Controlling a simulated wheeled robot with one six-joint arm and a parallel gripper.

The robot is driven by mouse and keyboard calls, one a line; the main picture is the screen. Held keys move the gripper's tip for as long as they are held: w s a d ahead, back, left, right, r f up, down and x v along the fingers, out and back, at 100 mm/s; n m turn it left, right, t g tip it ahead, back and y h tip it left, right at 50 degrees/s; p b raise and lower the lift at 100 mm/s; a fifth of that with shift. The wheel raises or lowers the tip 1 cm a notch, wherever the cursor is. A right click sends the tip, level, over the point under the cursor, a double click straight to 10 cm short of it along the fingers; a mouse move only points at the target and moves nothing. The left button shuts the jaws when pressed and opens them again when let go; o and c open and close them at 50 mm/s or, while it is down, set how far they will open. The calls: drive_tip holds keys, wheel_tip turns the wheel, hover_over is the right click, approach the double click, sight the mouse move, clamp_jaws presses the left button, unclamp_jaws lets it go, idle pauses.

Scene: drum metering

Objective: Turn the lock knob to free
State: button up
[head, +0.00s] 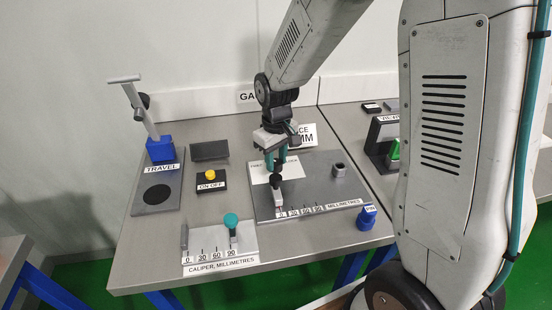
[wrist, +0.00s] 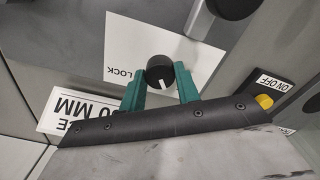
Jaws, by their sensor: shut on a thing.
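The lock knob (wrist: 160,72) is a round black knob with a white pointer line, seen between my green fingertips in the wrist view. Its line points down and slightly right in that picture. It sits by a white plate (wrist: 125,45) printed LOCK, left of the knob. My gripper (wrist: 160,88) is shut on the knob, one finger on each side.
A millimetre scale (head: 318,208) and a grey post (head: 278,197) stand in front of my gripper. A yellow ON OFF button (head: 210,175) is at left, a lever on a blue block (head: 160,149) farther left.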

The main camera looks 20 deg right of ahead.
sight(276, 162)
drive_tip(key=shift+n, duration=0.7)
drive_tip(key=shift+r, duration=0.1)
drive_tip(key=o, duration=1)
wheel_tip(276, 162, up, 8)
drive_tip(key=shift+f, duration=0.1)
